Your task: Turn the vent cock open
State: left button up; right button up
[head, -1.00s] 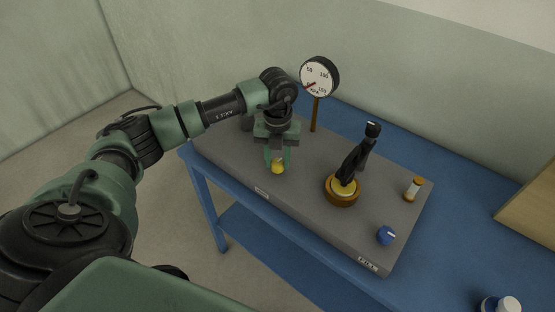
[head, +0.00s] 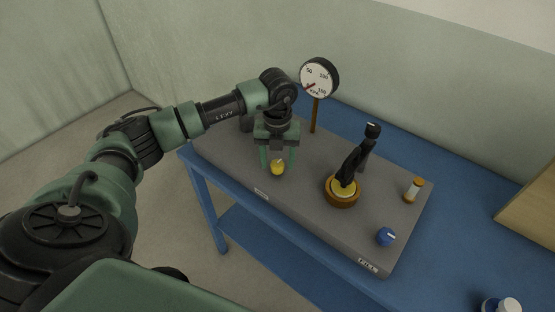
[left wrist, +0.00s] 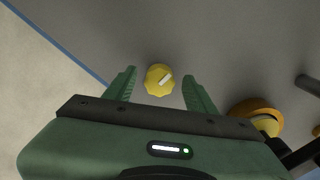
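A small yellow knob (head: 277,168) stands on the grey panel (head: 300,195) near its front left; its label plate is too small to read. My left gripper (head: 279,163) is open at the yellow knob, one finger on each side. The left wrist view shows a gap between each finger and the knob, and nothing is gripped. My right gripper is not in view.
A gauge (head: 320,77) stands on a post behind the panel, its red needle at the low end.

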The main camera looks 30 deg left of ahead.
aim_at(277, 163)
pick_arm(q)
jog(key=shift+r, duration=0.15)
notch_tip(277, 163, up, 8)
jog(key=shift+f+b, duration=0.25)
jog(key=shift+b, duration=0.6)
